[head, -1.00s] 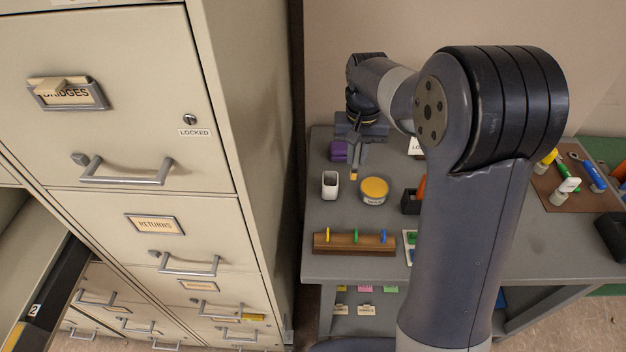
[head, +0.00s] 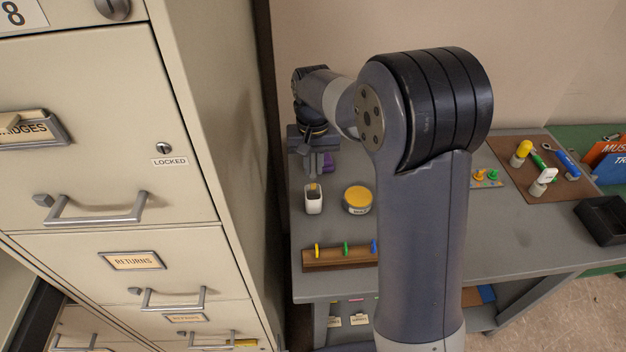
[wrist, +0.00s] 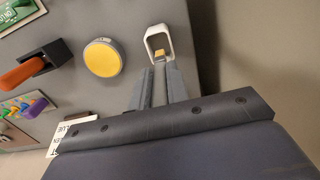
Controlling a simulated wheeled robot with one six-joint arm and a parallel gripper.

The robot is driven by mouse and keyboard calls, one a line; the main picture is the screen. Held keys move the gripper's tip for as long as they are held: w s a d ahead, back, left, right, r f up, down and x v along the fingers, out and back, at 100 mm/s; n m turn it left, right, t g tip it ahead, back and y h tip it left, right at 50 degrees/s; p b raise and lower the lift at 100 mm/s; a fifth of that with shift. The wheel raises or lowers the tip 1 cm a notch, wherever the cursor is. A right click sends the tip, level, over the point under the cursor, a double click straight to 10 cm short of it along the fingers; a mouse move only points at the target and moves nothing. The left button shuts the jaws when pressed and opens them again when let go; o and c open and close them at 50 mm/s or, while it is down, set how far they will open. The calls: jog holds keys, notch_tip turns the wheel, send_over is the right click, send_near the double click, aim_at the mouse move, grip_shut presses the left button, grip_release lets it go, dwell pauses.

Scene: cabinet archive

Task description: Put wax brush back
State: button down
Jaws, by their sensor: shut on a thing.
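My gripper (head: 313,170) is shut on the wax brush (head: 313,187), a small piece with a yellow end, and points down at the white cup (head: 313,203). The cup is open-topped and stands on the grey table. In the wrist view, the fingertips (wrist: 160,73) are beside the cup (wrist: 148,43), and the brush's yellow end (wrist: 159,53) shows within the outline of its rim. How deep the brush sits in the cup, I cannot tell. Most of the brush is hidden between the fingers.
A round tin with a yellow lid (head: 357,198) stands just right of the cup. A wooden rack with coloured pegs (head: 335,258) lies in front. The tall filing cabinet (head: 190,130) stands close on the left.

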aim_at(313, 178)
jog(key=shift+f+p, duration=0.45)
jog(key=shift+f, duration=1.9)
jog(key=shift+f, duration=0.2)
jog(key=c, duration=1.4)
grip_release()
jog(key=shift+o, duration=0.2)
jog(key=r+b, duration=0.1)
jog(key=r, duration=0.4)
jog(key=r+b, duration=0.1)
jog(key=r, duration=0.4)
jog(key=shift+d+r, duration=0.2)
jog(key=shift+r, duration=0.2)
jog(key=shift+f, duration=0.15)
